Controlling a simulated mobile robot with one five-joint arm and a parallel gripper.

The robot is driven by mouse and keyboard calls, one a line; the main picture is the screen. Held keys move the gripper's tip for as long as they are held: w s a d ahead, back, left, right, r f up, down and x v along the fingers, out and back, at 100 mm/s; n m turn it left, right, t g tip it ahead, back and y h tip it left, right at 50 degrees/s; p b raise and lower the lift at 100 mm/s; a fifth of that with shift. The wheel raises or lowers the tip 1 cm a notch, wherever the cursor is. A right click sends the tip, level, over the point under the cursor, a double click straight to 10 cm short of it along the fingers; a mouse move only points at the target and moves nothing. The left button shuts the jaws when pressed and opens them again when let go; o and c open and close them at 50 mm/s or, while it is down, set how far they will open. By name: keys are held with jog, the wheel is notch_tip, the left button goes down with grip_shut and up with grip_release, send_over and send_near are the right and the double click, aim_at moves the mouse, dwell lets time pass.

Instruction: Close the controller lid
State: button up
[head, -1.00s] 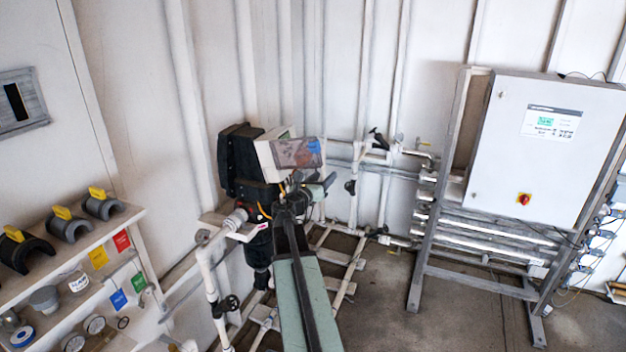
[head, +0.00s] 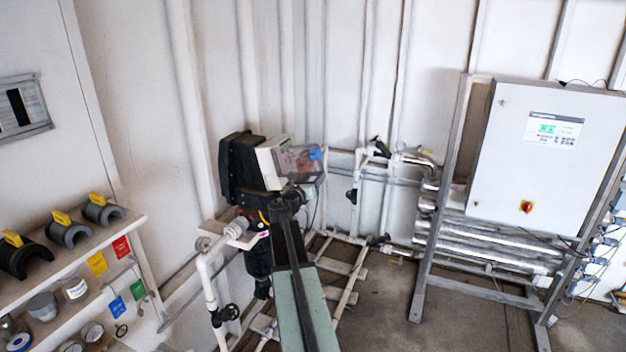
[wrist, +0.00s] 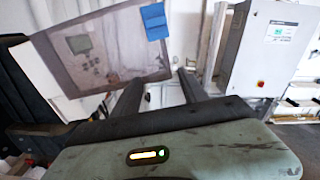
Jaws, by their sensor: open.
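The controller is a black housing (head: 238,170) with a pale front part, fixed to the pipework left of centre in the head view. Its smoky, see-through lid (head: 292,160) stands out to the right of the housing and looks open. A blue tab (head: 316,153) is on the lid's edge. In the wrist view the lid (wrist: 120,50) fills the upper left, with a screen and buttons showing through it and the blue tab (wrist: 154,20) at its right. My gripper (wrist: 158,80) is open and empty, its fingers reaching toward the lid's lower right edge. Contact cannot be told.
A white cabinet (head: 540,155) with a red switch stands on a metal frame at right, steel tubes beside it. White pipes (head: 212,285) run below the controller. A shelf (head: 125,228) with black clamps is at left. Bare floor (head: 385,310) lies between.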

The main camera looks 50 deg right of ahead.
jog(key=shift+a, duration=0.1)
grip_shut()
dwell(1.2)
